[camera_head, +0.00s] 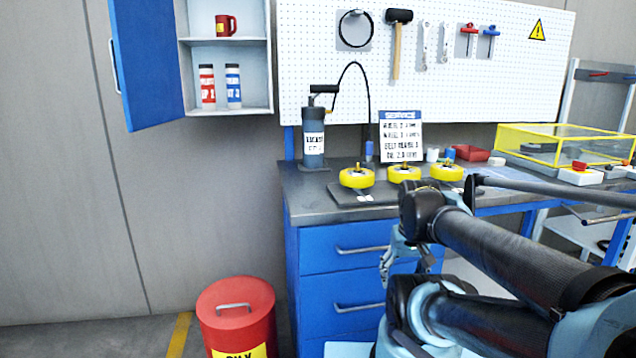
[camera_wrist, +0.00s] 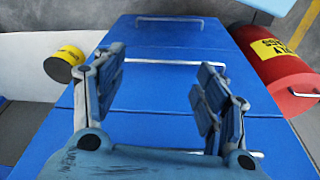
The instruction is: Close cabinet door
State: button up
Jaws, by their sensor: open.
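The wall cabinet (camera_head: 262,70) is at the upper left in the head view. Its blue door (camera_head: 147,62) stands open, swung out to the left, with a pale handle (camera_head: 114,66) on its outer edge. The shelves inside are exposed. My gripper (camera_head: 388,262) is low in the head view, in front of the blue drawers and far from the door, partly hidden by my arm. In the wrist view my gripper (camera_wrist: 163,82) has its fingers spread, with nothing between them. The cabinet door is not visible in the wrist view.
A red mug (camera_head: 226,26) and two bottles (camera_head: 233,86) stand in the cabinet. The workbench (camera_head: 310,190) carries a grey pump cylinder (camera_head: 313,140) and yellow wheels (camera_head: 357,177). A red bin (camera_head: 236,312) stands left of the drawers (camera_head: 345,250). The wall below the door is clear.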

aim_at(144, 38)
jog(key=z, duration=2.05)
jog(key=k, duration=2.9)
jog(key=u, duration=1.8)
